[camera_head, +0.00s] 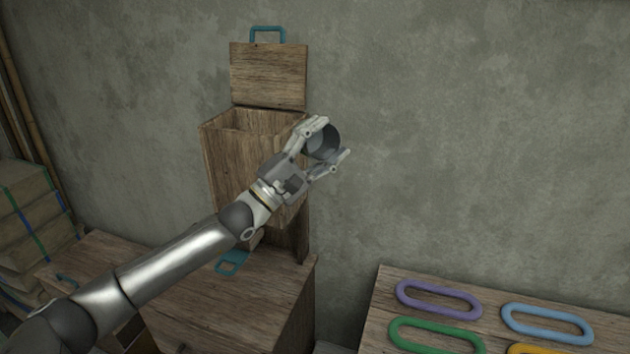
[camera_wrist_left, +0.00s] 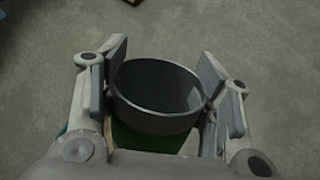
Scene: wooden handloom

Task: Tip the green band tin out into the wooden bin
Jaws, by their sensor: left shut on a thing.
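The tin (camera_head: 322,143) is a dark grey round can held by my left gripper (camera_head: 332,139), whose fingers close on its opposite sides. In the left wrist view the tin (camera_wrist_left: 155,118) shows its round open mouth and a dark inside; no contents are visible. A green area shows on its lower part there, partly hidden by the gripper. The wooden bin (camera_head: 228,160) stands behind my left arm with its top open. Its lid (camera_head: 268,76) stands upright at the back with a teal handle. The tin is at the bin's right side in the head view. My right gripper is not in view.
A wooden chest (camera_head: 240,310) is below the bin, with a teal handle (camera_head: 232,262) near it. At the lower right a wooden table (camera_head: 395,290) carries several coloured oval rings. Stacked bundles (camera_head: 30,215) stand at the left. A bare wall fills the background.

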